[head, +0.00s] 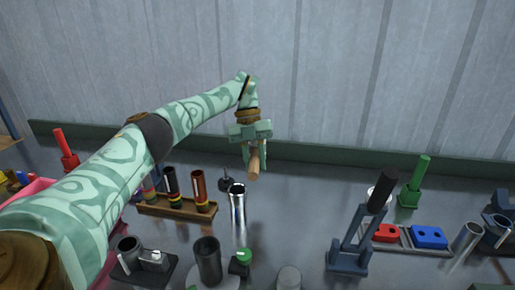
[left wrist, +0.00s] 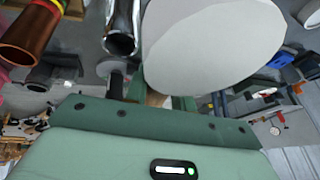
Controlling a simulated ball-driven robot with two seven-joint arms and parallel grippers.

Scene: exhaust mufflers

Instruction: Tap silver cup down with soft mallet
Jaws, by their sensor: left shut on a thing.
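My left gripper (head: 252,152) is shut on the soft mallet, whose tan wooden handle (head: 254,165) juts out below it in the head view. In the left wrist view the mallet's large white rounded head (left wrist: 212,42) fills the upper middle, just past my fingers. The head view does not clearly show that head. The silver cup (head: 238,203) is a tall shiny tube standing upright on the bench, below and slightly left of the gripper. It also shows in the left wrist view (left wrist: 122,22), left of the mallet head. Its lower end is hard to make out. My right gripper is out of view.
A wooden rack (head: 178,208) with coloured tubes stands left of the cup. A dark cup (head: 208,262) and a green-topped block (head: 241,261) are in front. A blue toggle clamp (head: 348,258) stands at right, near a tray with red and blue parts (head: 429,236).

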